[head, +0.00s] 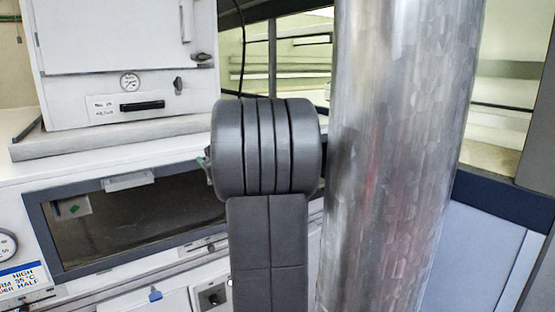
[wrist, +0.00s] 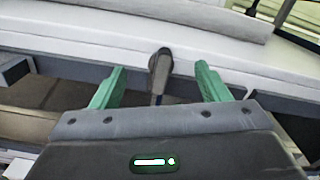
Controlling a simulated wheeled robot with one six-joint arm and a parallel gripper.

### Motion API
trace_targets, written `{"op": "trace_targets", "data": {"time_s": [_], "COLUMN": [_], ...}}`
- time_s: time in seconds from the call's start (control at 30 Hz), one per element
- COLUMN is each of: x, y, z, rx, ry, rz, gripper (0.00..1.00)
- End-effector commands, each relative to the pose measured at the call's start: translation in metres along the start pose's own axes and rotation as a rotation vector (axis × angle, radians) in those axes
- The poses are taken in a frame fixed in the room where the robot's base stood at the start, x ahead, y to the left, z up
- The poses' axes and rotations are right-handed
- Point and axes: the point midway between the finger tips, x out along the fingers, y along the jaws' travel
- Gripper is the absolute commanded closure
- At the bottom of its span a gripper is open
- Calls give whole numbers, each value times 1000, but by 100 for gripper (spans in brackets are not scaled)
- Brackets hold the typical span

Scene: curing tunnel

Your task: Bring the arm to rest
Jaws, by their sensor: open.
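My gripper (wrist: 159,85) shows in the wrist view with its two green fingers spread wide apart. A dark grey rounded knob or handle (wrist: 160,62) with a thin stem shows in the gap between the fingers, beyond them. I cannot tell how far it is from the fingertips, and nothing is seen gripped. In the head view my grey arm link (head: 265,150) stands upright in the middle and hides most of the gripper. Only a small green bit shows at its left edge.
A white cabinet (head: 120,60) with a gauge stands on the white bench top at the left. Below is a dark window (head: 140,222) in a grey frame. Glazed panels (head: 500,110) stand behind at the right.

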Motion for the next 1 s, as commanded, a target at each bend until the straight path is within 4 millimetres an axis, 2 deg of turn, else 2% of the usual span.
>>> {"op": "trace_targets", "data": {"time_s": [0.4, 1.0], "x": [0, -2], "y": [-1, 0], "z": [2, -3], "rx": [233, 256], "ry": [1, 1], "rz": [-1, -1], "gripper": [31, 31]}}
